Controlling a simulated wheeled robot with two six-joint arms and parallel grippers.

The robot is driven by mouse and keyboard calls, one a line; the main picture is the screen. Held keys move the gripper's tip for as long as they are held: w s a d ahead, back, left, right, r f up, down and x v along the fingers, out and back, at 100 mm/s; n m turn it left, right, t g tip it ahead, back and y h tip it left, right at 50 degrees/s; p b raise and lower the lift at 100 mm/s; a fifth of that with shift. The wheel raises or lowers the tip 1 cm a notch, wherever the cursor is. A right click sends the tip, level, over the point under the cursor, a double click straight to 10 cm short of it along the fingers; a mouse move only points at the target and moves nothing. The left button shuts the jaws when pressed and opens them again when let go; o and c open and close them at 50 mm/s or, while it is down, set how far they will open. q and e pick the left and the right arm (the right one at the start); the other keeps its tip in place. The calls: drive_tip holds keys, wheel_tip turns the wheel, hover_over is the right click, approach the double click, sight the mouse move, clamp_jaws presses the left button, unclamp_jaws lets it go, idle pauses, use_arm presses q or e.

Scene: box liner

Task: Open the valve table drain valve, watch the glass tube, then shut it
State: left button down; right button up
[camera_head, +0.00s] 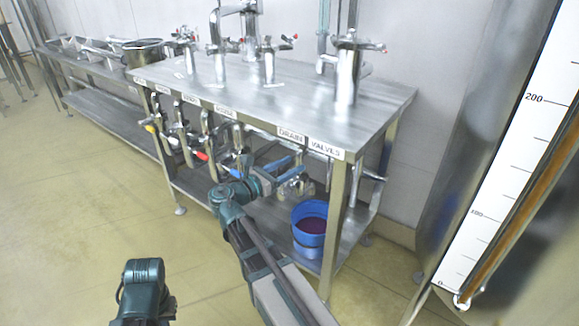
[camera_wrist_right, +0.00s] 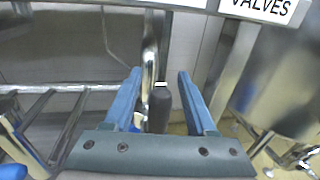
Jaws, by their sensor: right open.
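The valve table (camera_head: 300,85) is steel, with labels reading DRAIN (camera_head: 291,134) and VALVES on its front edge. My right gripper (camera_head: 296,166) is below these labels, by the valves under the tabletop. In the right wrist view the open right gripper (camera_wrist_right: 158,78) has a dark grey valve handle (camera_wrist_right: 160,110) between its blue fingers, below a chrome pipe (camera_wrist_right: 152,50). The fingers look apart from the handle. An amber-brown glass tube (camera_head: 530,185) runs beside a white scale on the tank at right. Its liquid level is not clear. My left gripper is out of view.
A blue bucket (camera_head: 310,227) with dark reddish contents stands on the lower shelf, below the right gripper. Several valves with coloured handles hang along the table's front left. A table leg (camera_head: 337,215) stands right of the gripper. The yellowish floor (camera_head: 90,220) at left is clear.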

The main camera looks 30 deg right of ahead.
clamp_jaws()
idle(1.4)
